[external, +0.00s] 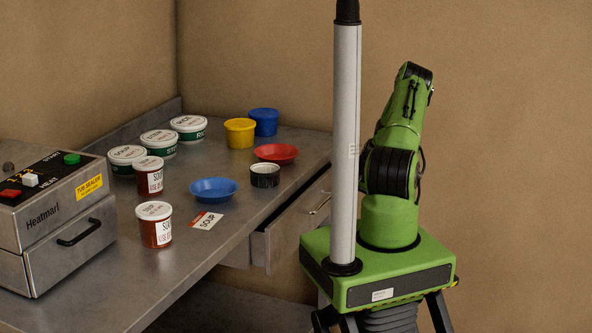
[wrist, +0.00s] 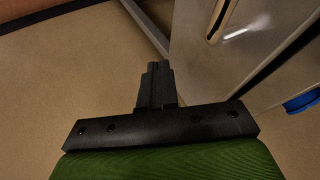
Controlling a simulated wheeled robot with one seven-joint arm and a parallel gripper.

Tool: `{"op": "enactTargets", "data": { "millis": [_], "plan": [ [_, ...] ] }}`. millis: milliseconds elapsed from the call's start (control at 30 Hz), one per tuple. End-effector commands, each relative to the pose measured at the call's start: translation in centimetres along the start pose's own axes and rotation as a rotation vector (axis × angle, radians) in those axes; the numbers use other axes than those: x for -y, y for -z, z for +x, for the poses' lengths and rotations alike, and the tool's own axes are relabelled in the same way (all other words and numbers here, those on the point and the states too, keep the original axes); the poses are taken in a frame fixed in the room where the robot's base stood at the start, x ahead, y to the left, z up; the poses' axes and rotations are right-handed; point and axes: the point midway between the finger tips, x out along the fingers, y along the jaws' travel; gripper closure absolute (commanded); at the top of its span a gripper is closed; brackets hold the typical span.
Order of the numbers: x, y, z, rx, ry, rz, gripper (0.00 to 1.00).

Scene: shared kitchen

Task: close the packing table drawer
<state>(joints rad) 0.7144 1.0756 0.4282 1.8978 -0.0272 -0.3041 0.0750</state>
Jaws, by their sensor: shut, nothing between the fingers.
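The packing table drawer (external: 291,226) is under the table's right side and stands out partly open, its dark side edge showing. Its metal handle (external: 320,206) is partly hidden by my column. In the wrist view the grey drawer front (wrist: 205,62) is to the right of my fingers, with the handle (wrist: 218,18) near the top. My gripper (wrist: 158,66) is shut and empty, its fingertips to the left of the drawer front. I cannot tell whether they touch it. In the external view my gripper is hidden.
The packing table (external: 190,258) holds soup and rice tubs, bowls and cups on top. A heat sealer (external: 55,215) stands at the left. A blue bowl (wrist: 303,101) shows at the wrist view's right edge. Bare floor (wrist: 70,75) lies left of my fingers.

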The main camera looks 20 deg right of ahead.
Motion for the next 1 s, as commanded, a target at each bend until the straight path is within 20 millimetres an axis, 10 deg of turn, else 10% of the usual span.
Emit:
{"op": "enactTargets", "data": {
  "millis": [367, 667, 1000],
  "plan": [
    [0.3, 0.2, -8.0, -0.002, 0.004, -0.001, 1.00],
    [-2.9, 0.7, -0.9, 0.205, 0.407, 0.340, 1.00],
    [-8.6, 2.7, -3.7, 0.285, 0.772, 0.343, 1.00]
  ]
}}
